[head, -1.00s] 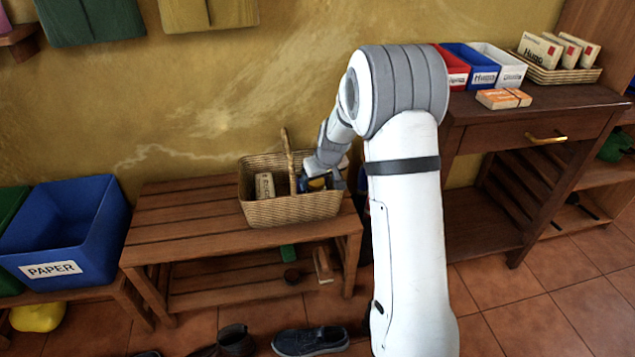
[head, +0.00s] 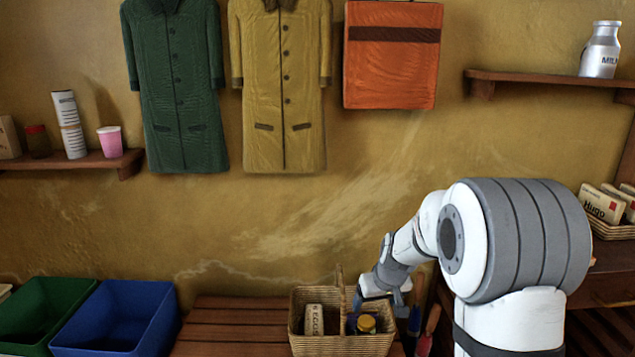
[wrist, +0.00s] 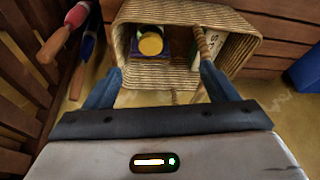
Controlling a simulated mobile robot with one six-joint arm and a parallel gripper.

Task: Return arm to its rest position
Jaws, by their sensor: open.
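My gripper (wrist: 162,85) is open in the wrist view, with its two blue-grey fingers apart and nothing between them. In the head view my gripper (head: 382,298) is at the right side of a wicker basket (head: 342,346), close to its rim. The basket also shows in the wrist view (wrist: 185,75), just beyond the fingertips. The basket stands on a slatted wooden bench (head: 235,328). The exact gap between fingers and basket is hard to tell.
A blue bin (head: 120,315) and a green bin (head: 40,312) stand at left. Coats (head: 280,90) hang above. A dark counter (head: 610,258) is at right.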

